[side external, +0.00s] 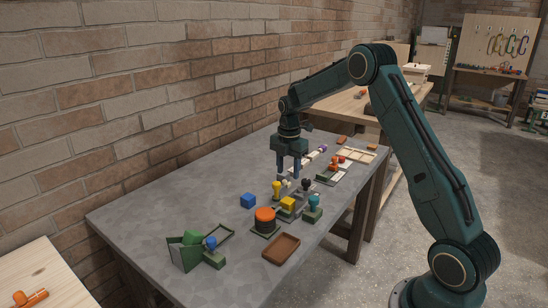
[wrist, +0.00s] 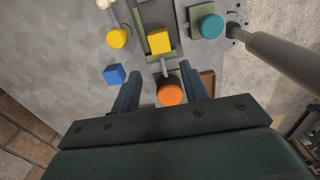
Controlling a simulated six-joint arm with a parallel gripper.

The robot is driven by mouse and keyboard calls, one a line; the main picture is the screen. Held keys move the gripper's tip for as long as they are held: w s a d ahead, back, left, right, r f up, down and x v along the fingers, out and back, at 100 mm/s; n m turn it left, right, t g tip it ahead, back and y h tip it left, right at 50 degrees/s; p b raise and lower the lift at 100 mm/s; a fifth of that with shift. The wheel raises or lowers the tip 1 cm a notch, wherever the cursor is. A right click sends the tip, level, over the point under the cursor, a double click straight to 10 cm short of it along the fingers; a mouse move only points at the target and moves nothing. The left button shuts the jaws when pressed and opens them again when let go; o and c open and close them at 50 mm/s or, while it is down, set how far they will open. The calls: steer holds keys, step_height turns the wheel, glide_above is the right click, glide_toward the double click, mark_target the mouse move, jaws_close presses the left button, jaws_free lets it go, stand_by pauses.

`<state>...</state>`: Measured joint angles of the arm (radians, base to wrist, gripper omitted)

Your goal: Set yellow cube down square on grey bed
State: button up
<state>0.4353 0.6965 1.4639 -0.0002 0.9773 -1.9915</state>
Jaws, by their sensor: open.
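The yellow cube (side external: 288,203) sits low on a small green-edged fixture in the middle of the table. In the wrist view the yellow cube (wrist: 159,41) lies over the fixture's lower part, beyond my fingertips. A grey surface, seemingly the grey bed (wrist: 155,14), shows above it inside the green edging. The cube looks roughly in line with the edging; I cannot tell whether it sits exactly square or flat. My gripper (side external: 289,176) points down above the table, behind the cube and apart from it. In the wrist view my gripper (wrist: 159,82) is open, with nothing held.
A blue cube (side external: 248,200), a yellow knob (side external: 277,188), an orange round top (side external: 265,215) and a teal knob (side external: 314,201) stand close around. A brown tray (side external: 281,247) and green holder (side external: 184,252) are nearer the front. The table's left part is clear; a brick wall runs behind.

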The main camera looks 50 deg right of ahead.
steer(key=s+a+r+m+t, duration=0.3)
steer(key=s+a+r+m, duration=0.65)
steer(key=a+r, duration=0.6)
steer(key=s+a+r+m+t, duration=0.1)
steer(key=s+a+m, duration=0.2)
steer(key=s, duration=0.7)
steer(key=s+a+m+t, duration=0.1)
steer(key=s+a+m, duration=0.3)
steer(key=s, duration=0.7)
steer(key=shift+r+m+t, duration=0.3)
steer(key=shift+r+m, duration=0.05)
steer(key=shift+m, duration=0.3)
steer(key=shift+o, duration=0.4)
steer(key=shift+w, duration=0.1)
